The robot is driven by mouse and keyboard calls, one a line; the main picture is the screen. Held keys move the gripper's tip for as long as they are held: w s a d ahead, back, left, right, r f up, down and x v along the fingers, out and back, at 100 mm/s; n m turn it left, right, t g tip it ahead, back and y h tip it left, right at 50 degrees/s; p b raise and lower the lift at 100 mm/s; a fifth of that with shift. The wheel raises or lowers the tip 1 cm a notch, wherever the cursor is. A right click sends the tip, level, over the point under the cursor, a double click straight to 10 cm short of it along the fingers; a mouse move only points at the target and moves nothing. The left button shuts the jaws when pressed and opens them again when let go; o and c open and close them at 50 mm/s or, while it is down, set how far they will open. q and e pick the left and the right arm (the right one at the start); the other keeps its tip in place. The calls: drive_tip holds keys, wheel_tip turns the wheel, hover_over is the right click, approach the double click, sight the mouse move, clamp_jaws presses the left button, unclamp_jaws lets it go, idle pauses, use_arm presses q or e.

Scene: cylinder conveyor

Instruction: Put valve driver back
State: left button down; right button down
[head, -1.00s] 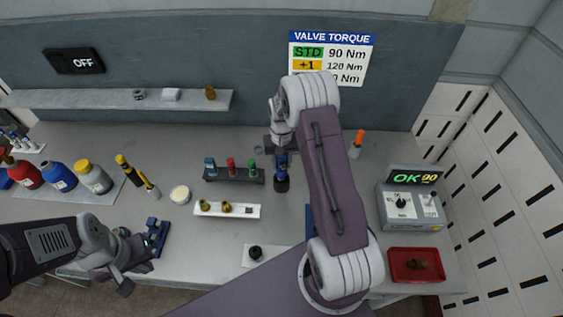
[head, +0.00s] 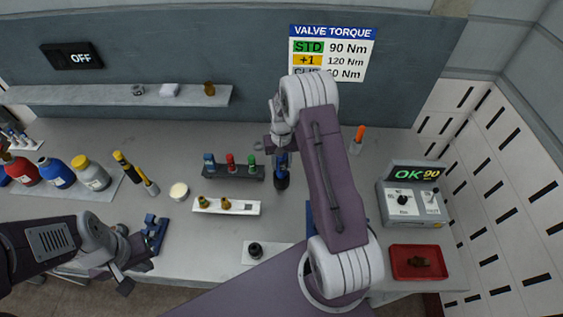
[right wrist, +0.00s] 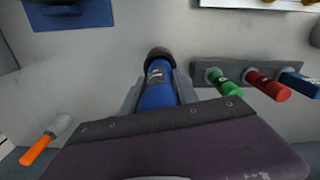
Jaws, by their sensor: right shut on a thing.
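The valve driver (head: 282,169) is a blue cylinder with a dark end, in the middle of the head view beside the dark rack. My right gripper (right wrist: 158,92) is shut around its blue body in the right wrist view. The dark end (right wrist: 160,54) points away from the gripper; I cannot tell whether it touches the table. My left gripper (head: 130,268) hangs at the lower left, near a small blue stand (head: 154,234), and looks open and empty.
A dark rack (head: 245,178) holds blue, red and green cylinders. A white tray (head: 238,212) with small fittings lies in front. A blue block (right wrist: 70,14) shows in the right wrist view. A tester reading OK 90 (head: 408,205) and a red tray (head: 398,274) stand right.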

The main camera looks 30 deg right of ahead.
drive_tip(key=shift+f+b, duration=1.05)
drive_tip(key=shift+f, duration=0.45)
drive_tip(key=c, duration=0.9)
unclamp_jaws()
drive_tip(key=shift+o, duration=0.2)
wheel_tip(320, 180, up, 6)
drive_tip(key=p, duration=0.4)
drive_tip(key=shift+p, duration=0.4)
